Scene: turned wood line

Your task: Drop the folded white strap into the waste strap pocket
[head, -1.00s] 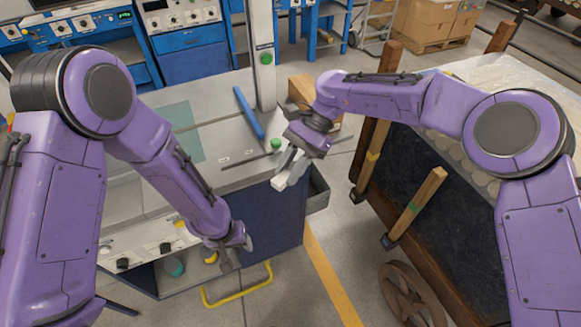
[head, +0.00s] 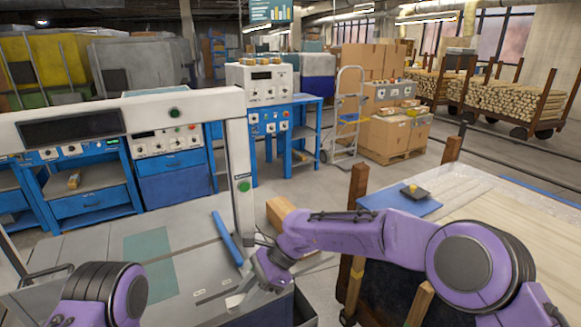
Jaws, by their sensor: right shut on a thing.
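My right gripper (head: 246,294) reaches in from the right, over the right end of the grey machine table (head: 180,270). It is shut on a small white piece, the folded white strap (head: 235,300), which is partly hidden by the fingers. A dark open-topped pocket (head: 306,308) on the table's right side, apparently the waste strap pocket, shows just right of the gripper, cut by the bottom of the picture. The strap is left of it; its height above the table is hard to tell. Only my left arm's elbow shows, and the left gripper is out of view.
A wooden block (head: 282,212) is behind my right forearm. A cart with wooden stakes (head: 356,205) stands to the right, carrying a blue board (head: 400,197).

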